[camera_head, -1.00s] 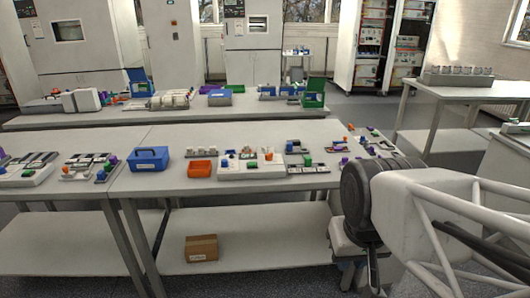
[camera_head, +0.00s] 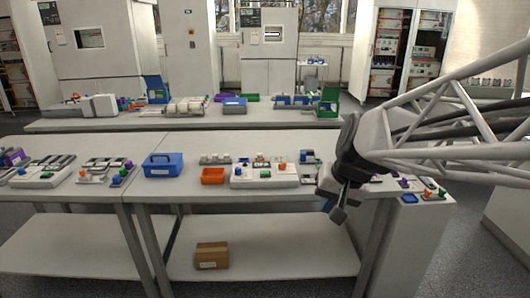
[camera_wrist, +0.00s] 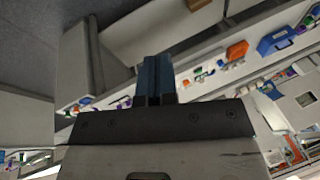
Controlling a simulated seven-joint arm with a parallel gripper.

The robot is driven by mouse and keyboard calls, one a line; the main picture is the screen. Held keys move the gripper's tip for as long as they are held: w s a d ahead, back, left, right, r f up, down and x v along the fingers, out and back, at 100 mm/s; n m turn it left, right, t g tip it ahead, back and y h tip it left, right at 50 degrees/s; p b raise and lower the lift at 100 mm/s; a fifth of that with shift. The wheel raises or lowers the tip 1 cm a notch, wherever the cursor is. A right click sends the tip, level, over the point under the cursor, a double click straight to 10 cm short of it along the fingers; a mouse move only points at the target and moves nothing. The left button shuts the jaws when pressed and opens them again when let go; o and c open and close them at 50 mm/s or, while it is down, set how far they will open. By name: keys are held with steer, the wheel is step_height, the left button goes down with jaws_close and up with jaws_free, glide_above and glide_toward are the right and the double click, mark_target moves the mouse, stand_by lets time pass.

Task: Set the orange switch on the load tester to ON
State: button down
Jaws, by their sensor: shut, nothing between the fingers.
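My gripper (camera_head: 338,213) hangs at the front right of the near table in the head view, above the floor side of its edge. In the wrist view its two dark blue fingers (camera_wrist: 155,70) are together with nothing between them. Several small devices with coloured knobs and switches lie on the near table. One is a white unit (camera_head: 264,176) with blue, orange and green parts, left of my gripper and apart from it. Small orange parts also show on a device at the right end (camera_head: 430,194). I cannot tell which device is the load tester, or read any switch position.
A blue toolbox (camera_head: 163,165) and an orange bin (camera_head: 213,176) stand on the near table (camera_head: 150,189). A cardboard box (camera_head: 211,255) sits on its lower shelf. My arm covers part of the right side. A second table (camera_head: 100,124) stands behind.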

mark_target(282, 168)
steer(key=w+d+f+m+t+y, duration=0.1)
steer(key=w+f, duration=0.3)
steer(key=w, duration=1)
steer(key=w+d+f+m+t+y, duration=0.1)
steer(key=w+f+m, duration=0.3)
steer(key=w, duration=1.1)
steer(key=w+d+f+m+t+y, duration=0.1)
steer(key=w+f, duration=0.5)
steer(key=w, duration=0.9)
steer(key=shift+d+m+t, duration=0.5)
steer(key=shift+d+m, duration=0.2)
steer(key=shift+m, duration=0.2)
steer(key=shift+w+a+f, duration=0.1)
steer(key=x, duration=1)
steer(key=shift+w+a, duration=0.35)
steer(key=shift+a, duration=0.1)
steer(key=shift+w+a+r, duration=0.2)
steer(key=shift+w+a, duration=0.65)
steer(key=shift+w, duration=0.25)
